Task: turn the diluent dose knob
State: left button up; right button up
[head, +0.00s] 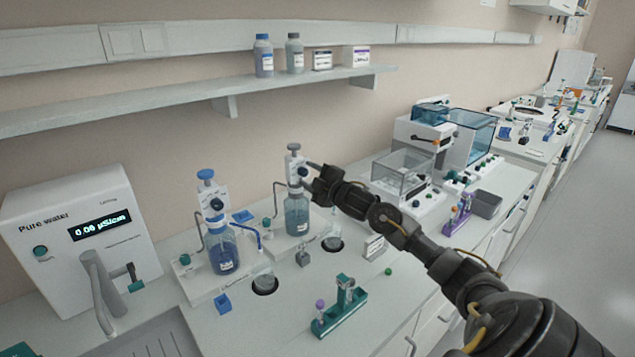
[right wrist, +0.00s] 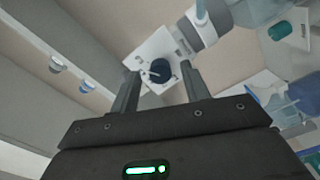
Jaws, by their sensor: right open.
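A bottle-top dispenser with a grey plunger cap (head: 293,148) and a white head stands on a pale blue bottle (head: 297,214). A dark dose knob (head: 303,171) is on its head. I take it as the diluent knob; I cannot read a label. My right gripper (head: 313,181) is at this head, coming from the right. In the right wrist view the dark knob (right wrist: 160,70) with its small pointer shows between the two spread fingers of my open right gripper (right wrist: 160,80). Whether a finger touches it I cannot tell. My left gripper is not in view.
A second dispenser with a blue cap (head: 205,175) stands to the left on a darker blue bottle (head: 223,252). A pure water unit (head: 82,245) is at far left. A green tube rack (head: 340,306) stands in front. A shelf (head: 200,95) runs above.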

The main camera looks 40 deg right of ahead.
jog(key=s+b, duration=0.3)
jog(key=s, duration=0.7)
jog(key=shift+s, duration=0.15)
